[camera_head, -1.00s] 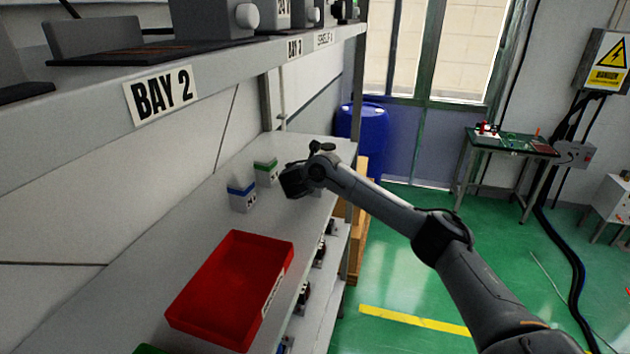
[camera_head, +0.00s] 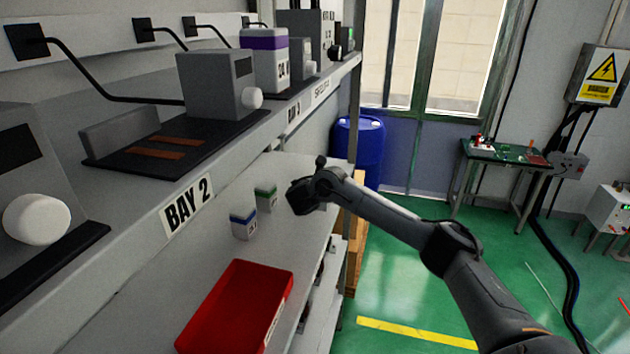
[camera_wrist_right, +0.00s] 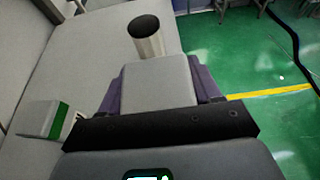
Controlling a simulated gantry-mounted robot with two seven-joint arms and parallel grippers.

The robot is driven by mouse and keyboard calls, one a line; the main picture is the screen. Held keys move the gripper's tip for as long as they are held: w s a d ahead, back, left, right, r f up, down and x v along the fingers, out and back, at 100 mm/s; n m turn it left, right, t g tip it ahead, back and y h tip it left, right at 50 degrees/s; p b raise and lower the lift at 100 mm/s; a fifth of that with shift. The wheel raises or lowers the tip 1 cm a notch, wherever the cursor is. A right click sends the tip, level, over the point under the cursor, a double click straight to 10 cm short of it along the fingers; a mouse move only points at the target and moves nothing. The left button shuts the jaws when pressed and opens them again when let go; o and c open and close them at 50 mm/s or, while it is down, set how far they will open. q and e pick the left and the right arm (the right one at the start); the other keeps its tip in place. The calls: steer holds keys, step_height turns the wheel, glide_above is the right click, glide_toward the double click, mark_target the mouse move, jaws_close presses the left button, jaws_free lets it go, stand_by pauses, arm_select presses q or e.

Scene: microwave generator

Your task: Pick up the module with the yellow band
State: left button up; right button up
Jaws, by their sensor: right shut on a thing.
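My right gripper (camera_head: 303,197) is over the far end of the lower shelf in the head view. In the right wrist view the gripper (camera_wrist_right: 158,84) is shut on a light grey block-shaped module (camera_wrist_right: 157,82), between its two fingers. No coloured band shows on this module, so I cannot tell whether it has the yellow one. A metal cylinder with a dark open top (camera_wrist_right: 148,38) shows just beyond it; I cannot tell whether it belongs to the module. No yellow-banded module is visible elsewhere. My left gripper is not in view.
A blue-banded module (camera_head: 243,225) and a green-banded module (camera_head: 266,199) stand on the lower shelf (camera_head: 190,270), left of the gripper. A red tray (camera_head: 235,305) lies nearer. Above, the upper shelf holds grey stations and a purple-banded module (camera_head: 264,62).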

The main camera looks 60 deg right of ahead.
steer(key=shift+s+d+r+p, duration=0.5)
steer(key=shift+s+r+p, duration=2.4)
steer(key=shift+s, duration=1.5)
steer(key=w+a+f+n+t+y, duration=0.2)
steer(key=w+a+n, duration=0.1)
steer(key=a, duration=0.6)
steer(key=w+a+f+n+t+y, duration=0.1)
steer(key=w+a+n+t, duration=0.15)
steer(key=a, duration=0.55)
steer(key=w+a+f+n+t+y, duration=0.2)
steer(key=w+a+t, duration=0.15)
steer(key=a, duration=0.55)
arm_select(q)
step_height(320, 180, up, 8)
arm_select(e)
steer(key=a+r+n+t+y, duration=0.1)
steer(key=a+r+n+y, duration=0.2)
steer(key=a, duration=0.8)
steer(key=a+r+n+y, duration=0.4)
steer(key=a+r+y, duration=0.1)
steer(key=a, duration=0.7)
steer(key=shift+s+a+r+t, duration=0.2)
steer(key=shift+r+t, duration=0.2)
steer(key=shift+r, duration=0.4)
